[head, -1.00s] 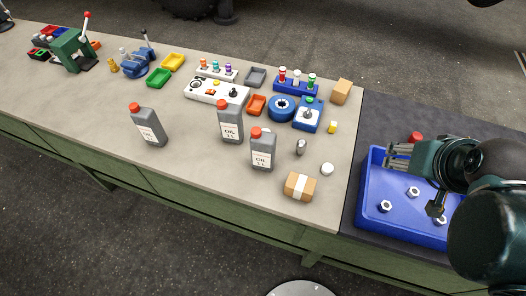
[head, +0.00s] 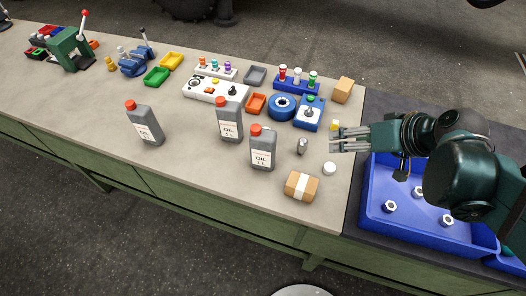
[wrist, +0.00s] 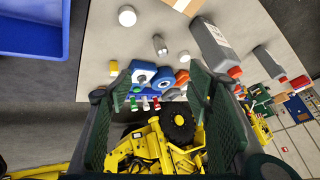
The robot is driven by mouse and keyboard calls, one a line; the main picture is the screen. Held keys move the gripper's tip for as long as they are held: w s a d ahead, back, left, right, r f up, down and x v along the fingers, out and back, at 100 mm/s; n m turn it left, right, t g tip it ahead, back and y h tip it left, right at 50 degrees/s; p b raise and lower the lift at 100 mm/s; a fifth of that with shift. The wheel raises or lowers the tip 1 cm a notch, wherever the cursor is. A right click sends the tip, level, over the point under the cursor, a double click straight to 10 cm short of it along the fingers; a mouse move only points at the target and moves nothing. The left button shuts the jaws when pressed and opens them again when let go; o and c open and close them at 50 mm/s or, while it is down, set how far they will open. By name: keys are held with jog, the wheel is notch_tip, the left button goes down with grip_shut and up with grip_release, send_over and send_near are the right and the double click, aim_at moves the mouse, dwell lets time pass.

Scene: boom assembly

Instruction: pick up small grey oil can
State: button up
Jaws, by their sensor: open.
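Three grey oil cans with red caps and white labels stand upright on the bench: a left can (head: 146,127), a middle can (head: 229,122) and a right can (head: 262,153). They look close in size, so I cannot tell which is the small one. In the wrist view the nearest can (wrist: 213,44) is at upper right, with another can (wrist: 270,62) beyond it. My gripper (head: 335,140) is open and empty above the bench's right part, to the right of the right can and apart from it. Its spread fingers (wrist: 160,95) show in the wrist view.
Blue tape (head: 282,107) and control boxes stand behind. A blue tray (head: 378,222) holding nuts is right. Bare bench surrounds the left can.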

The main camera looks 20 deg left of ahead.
jog(key=w+a+f+n+g+y+b, duration=0.1)
jog(key=a+f+n+y+b, duration=0.15)
jog(key=a, duration=0.45)
jog(key=w+a+f+n+g+y+b, duration=0.1)
jog(key=w+a+f+n+g+y, duration=0.1)
jog(key=a+f+n+y, duration=0.3)
jog(key=n+g+y+b, duration=0.2)
jog(key=n+y+b, duration=0.1)
jog(key=n, duration=0.2)
send_near(263, 133)
jog(key=w+a+f, duration=0.1)
jog(key=a, duration=0.1)
jog(key=shift+s+f+n+g+y, duration=0.2)
jog(key=shift+f+n+g+y, duration=0.05)
jog(key=shift+n+g+y, duration=0.45)
jog(key=shift+a, duration=0.1)
jog(key=shift+s+a+b, duration=0.15)
jog(key=shift+a+b, duration=0.25)
jog(key=shift+a, duration=0.85)
jog(key=shift+a, duration=0.1)
jog(key=shift+s+a+f+b, duration=0.15)
jog(key=shift+a+b, duration=0.1)
jog(key=shift+a, duration=0.5)
jog(key=shift+s+a+b, duration=0.1)
jog(key=shift+a+b, duration=0.15)
jog(key=shift+a, duration=1.5)
